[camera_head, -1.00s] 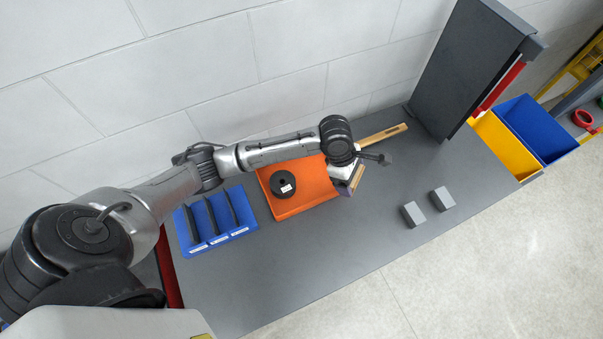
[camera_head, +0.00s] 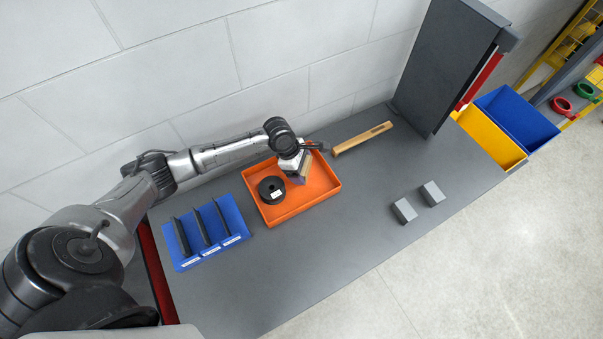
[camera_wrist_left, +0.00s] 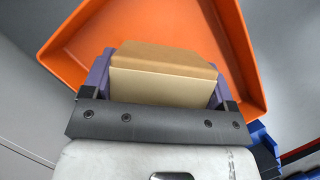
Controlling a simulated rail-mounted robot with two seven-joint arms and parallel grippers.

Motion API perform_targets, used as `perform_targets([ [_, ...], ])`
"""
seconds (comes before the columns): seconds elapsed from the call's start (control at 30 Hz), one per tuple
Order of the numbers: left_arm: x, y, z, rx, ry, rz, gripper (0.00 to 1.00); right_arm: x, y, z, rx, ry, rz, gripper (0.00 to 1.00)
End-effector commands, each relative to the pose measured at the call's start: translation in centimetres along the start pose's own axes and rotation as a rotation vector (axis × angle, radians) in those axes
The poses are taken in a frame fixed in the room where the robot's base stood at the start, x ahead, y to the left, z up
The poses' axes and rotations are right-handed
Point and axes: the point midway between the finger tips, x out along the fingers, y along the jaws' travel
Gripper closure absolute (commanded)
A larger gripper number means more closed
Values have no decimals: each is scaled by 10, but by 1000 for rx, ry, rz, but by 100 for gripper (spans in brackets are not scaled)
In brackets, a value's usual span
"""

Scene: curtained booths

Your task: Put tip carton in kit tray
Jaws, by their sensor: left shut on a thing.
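The tip carton (camera_wrist_left: 163,72), a tan and cream box, is held between the purple fingers of my left gripper (camera_wrist_left: 160,85) in the left wrist view. In the head view my left gripper (camera_head: 300,177) is over the right part of the orange kit tray (camera_head: 325,197), shut on the carton. The tray (camera_wrist_left: 215,25) spreads out below the carton in the wrist view. I cannot tell whether the carton touches the tray floor. A black spool (camera_head: 271,189) sits in the left part of the tray. My right gripper is not in view.
A blue divided bin (camera_head: 226,214) stands left of the tray. A wooden-handled tool (camera_head: 362,138) lies behind it to the right. Two grey blocks (camera_head: 404,210) sit on the right of the grey table (camera_head: 330,260). A dark panel (camera_head: 445,65) stands at the back right.

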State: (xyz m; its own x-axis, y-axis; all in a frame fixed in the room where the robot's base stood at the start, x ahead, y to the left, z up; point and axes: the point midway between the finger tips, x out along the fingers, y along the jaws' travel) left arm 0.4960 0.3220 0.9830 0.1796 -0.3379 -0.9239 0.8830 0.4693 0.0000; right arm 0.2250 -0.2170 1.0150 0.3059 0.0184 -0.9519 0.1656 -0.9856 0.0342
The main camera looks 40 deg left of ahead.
Motion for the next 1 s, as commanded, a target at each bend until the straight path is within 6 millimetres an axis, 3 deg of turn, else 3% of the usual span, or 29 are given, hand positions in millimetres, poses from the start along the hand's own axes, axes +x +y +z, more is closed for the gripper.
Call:
perform_targets([
  [0.4,36,0,-15,-1,-1,1,50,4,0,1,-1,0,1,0],
  [0.8,39,0,-16,0,0,1,50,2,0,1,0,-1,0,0],
  [0.83,39,0,-17,0,1,1,18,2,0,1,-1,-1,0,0],
  [1.0,39,0,-16,0,1,1,1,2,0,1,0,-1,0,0],
])
